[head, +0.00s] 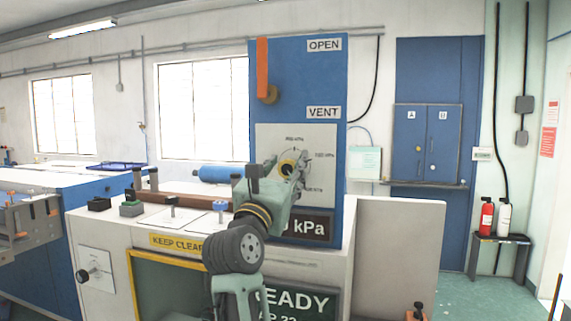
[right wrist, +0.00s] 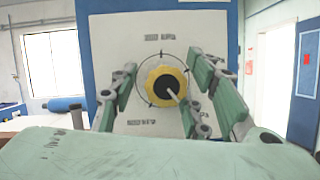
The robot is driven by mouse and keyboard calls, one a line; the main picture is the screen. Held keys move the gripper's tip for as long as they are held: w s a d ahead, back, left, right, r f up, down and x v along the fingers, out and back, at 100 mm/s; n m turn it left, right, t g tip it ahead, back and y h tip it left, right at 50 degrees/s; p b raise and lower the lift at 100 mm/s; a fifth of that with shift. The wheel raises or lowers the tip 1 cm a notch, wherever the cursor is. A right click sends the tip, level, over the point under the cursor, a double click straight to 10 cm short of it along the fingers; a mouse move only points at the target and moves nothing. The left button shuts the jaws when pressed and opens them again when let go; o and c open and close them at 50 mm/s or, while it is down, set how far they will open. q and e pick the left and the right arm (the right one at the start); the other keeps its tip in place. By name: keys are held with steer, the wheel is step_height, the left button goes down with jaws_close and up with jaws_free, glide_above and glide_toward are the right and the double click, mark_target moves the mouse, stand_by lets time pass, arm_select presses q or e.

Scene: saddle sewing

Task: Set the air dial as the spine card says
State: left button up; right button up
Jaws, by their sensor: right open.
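The air dial (right wrist: 166,84) is a yellow knob with a dark centre on a white plate (head: 262,140) of the blue panel. A pale mark runs from its centre toward the lower right. The plate's kPa labels are too blurred to read surely. My right gripper (head: 290,170) is in front of the dial; in the right wrist view its open fingers (right wrist: 166,78) stand on the dial's left and right, with gaps to the knob. Whether the tips reach the knob's depth I cannot tell. A dark readout (head: 316,227) ends in "0 kPa", partly hidden. I cannot identify the spine card. My left gripper is out of view.
An orange lever (head: 262,66) points up beside the OPEN label (head: 325,45); the VENT label (head: 323,112) is below. A blue roller (head: 217,174) and small fixtures stand on the white bench (head: 110,222). A low white panel (head: 398,240) stands at right, with open floor beyond.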

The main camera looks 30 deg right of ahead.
steer(key=shift+s, duration=0.1)
steer(key=c, duration=1)
steer(key=shift+r+n+t+p, duration=0.1)
steer(key=shift+n+t+p, duration=0.25)
steer(key=shift+n, duration=0.35)
steer(key=shift+c, duration=0.2)
steer(key=o, duration=0.8)
steer(key=shift+o, duration=1.2)
steer(key=shift+a, duration=0.15)
